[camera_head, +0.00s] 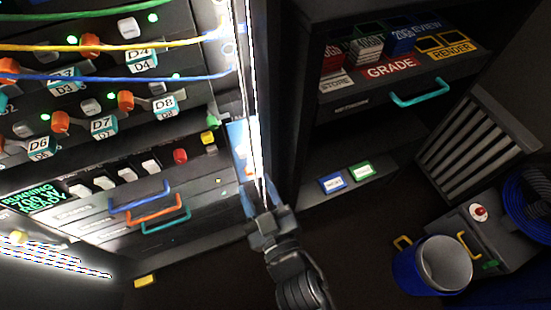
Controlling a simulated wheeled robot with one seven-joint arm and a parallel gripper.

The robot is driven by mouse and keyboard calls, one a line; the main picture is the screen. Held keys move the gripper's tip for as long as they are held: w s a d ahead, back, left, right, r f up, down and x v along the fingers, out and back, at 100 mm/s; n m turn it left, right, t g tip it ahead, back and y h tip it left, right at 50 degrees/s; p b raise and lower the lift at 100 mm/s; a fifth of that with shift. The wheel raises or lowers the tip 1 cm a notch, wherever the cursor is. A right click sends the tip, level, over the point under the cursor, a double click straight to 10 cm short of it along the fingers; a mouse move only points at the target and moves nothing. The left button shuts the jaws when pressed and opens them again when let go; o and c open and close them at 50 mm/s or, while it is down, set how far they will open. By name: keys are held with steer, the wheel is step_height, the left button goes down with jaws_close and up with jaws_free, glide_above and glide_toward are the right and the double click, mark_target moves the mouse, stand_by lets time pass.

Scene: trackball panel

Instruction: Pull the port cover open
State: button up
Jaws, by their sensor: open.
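My gripper (258,188) is at the lower middle, pointing up at the right edge of the equipment rack. Its jaws are open and nothing shows between them. A blue and white panel (238,138) just above and left of the fingertips may be the port cover, but glare from a bright vertical light strip (250,100) crosses it. I cannot tell whether the cover is open or closed, or whether the fingers touch it.
The rack has orange knobs, a green cable (70,17), a yellow cable (110,44), a blue cable (120,78) and drawers with coloured handles (140,195). A dark shelf with a teal handle (420,93) stands right. A blue bucket (408,272) stands lower right. Dark floor lies between.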

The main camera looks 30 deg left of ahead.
mark_target(243, 156)
steer(key=shift+x, duration=3.95)
steer(key=shift+c, duration=0.3)
jaws_close()
